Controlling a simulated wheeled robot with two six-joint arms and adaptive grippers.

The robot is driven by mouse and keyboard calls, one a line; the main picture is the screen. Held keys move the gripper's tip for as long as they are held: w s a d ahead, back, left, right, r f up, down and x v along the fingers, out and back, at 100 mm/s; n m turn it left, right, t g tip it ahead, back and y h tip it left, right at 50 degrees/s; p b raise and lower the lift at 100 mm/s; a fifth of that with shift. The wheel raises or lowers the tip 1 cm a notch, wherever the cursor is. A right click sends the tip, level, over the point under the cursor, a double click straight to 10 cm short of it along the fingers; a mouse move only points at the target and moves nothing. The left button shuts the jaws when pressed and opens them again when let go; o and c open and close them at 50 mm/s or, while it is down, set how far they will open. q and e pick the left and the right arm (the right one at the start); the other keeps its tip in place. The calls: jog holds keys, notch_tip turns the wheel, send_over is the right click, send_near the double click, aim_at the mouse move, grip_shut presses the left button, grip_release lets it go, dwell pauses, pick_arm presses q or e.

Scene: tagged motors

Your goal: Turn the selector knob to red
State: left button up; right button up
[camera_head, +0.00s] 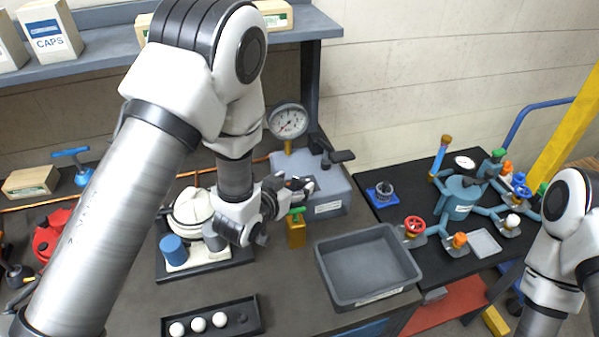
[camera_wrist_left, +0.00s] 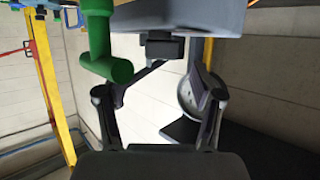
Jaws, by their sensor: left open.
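In the left wrist view a dark block (camera_wrist_left: 163,46) against the grey box (camera_wrist_left: 185,14) shows between the open fingers, apparently untouched. The green handle (camera_wrist_left: 100,40) is left. My right gripper is out of view.
An empty grey bin (camera_head: 368,265) stands right of the valve. A black tray with white balls (camera_head: 198,324) lies at the front. A teal tank with several coloured valves (camera_head: 462,198) is on the right table. A shelf (camera_head: 105,60) runs behind my left arm.

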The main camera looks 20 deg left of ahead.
aim_at(298, 179)
pick_arm(q)
jog(key=x, duration=0.4)
jog(key=shift+w+a+f+p, duration=0.2)
jog(key=shift+w+p, duration=0.05)
jog(key=shift+p, duration=0.1)
jog(key=shift+s+r, duration=0.1)
jog(key=shift+s, duration=0.1)
jog(key=shift+c, duration=1)
jog(key=c, duration=1)
jog(key=shift+o, duration=0.2)
jog(key=shift+m+h, duration=0.3)
jog(key=m+g+h+b, duration=0.1)
jog(key=m+h, duration=0.2)
jog(key=shift+g+h, duration=0.3)
jog(key=m+g+h, duration=0.4)
jog(key=m, duration=0.1)
jog(key=shift+d+p, duration=0.1)
jog(key=shift+p, duration=0.2)
